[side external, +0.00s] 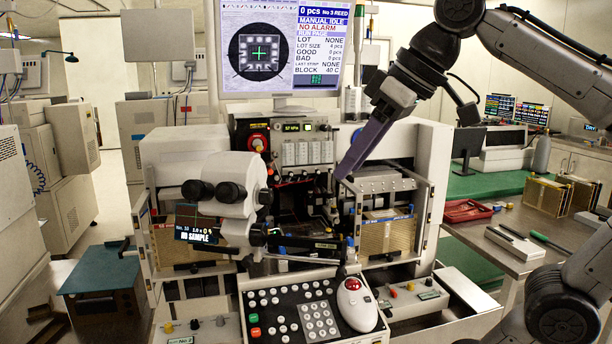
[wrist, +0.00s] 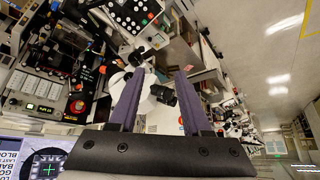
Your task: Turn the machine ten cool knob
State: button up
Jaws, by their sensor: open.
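The bonding machine (side external: 190,150) stands in the middle of the side view. I cannot read which knob is the cool knob. Small knobs (side external: 194,325) sit on its lower left front panel and more (side external: 411,287) on its lower right one. A round red dial (side external: 258,143) sits on the upper panel, beside a block of small controls (side external: 307,152). My gripper (side external: 342,176) has purple fingers and points down and left, in front of the machine's upper right part. In the wrist view my gripper (wrist: 161,74) is open, with nothing held between its fingers.
A microscope head (side external: 232,185) with dark eyepieces juts out left of my gripper. A monitor (side external: 282,50) stands above the machine. A bench with a red tray (side external: 466,210) is at right.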

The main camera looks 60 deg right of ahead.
aim_at(305, 173)
jog(key=w+d+m+t, duration=0.1)
jog(key=w+d, duration=0.3)
jog(key=w, duration=0.4)
jog(key=w+d+r+m+t+h, duration=0.1)
jog(key=w+d+t, duration=0.2)
jog(key=w, duration=0.6)
jog(key=w+d+r+m+t+h, duration=0.1)
jog(key=w+d+t, duration=0.2)
jog(key=w+d, duration=0.2)
jog(key=shift+w+d+r+m, duration=0.1)
jog(key=shift+w+d+m, duration=0.1)
jog(key=shift+w, duration=0.7)
jog(key=shift+w+d+r+m, duration=0.1)
jog(key=shift+w+m, duration=0.1)
jog(key=shift+w, duration=0.7)
jog(key=d+f+m+h, duration=0.3)
jog(key=d+m+h, duration=0.65)
jog(key=d, duration=1.35)
notch_tip(305, 173, down, 18)
jog(key=n+h, duration=0.2)
jog(key=shift+g, duration=0.4)
jog(key=shift+w+a+x, duration=0.1)
jog(key=shift+x, duration=1.95)
jog(key=shift+w+a+x, duration=0.1)
jog(key=shift+x, duration=1.9)
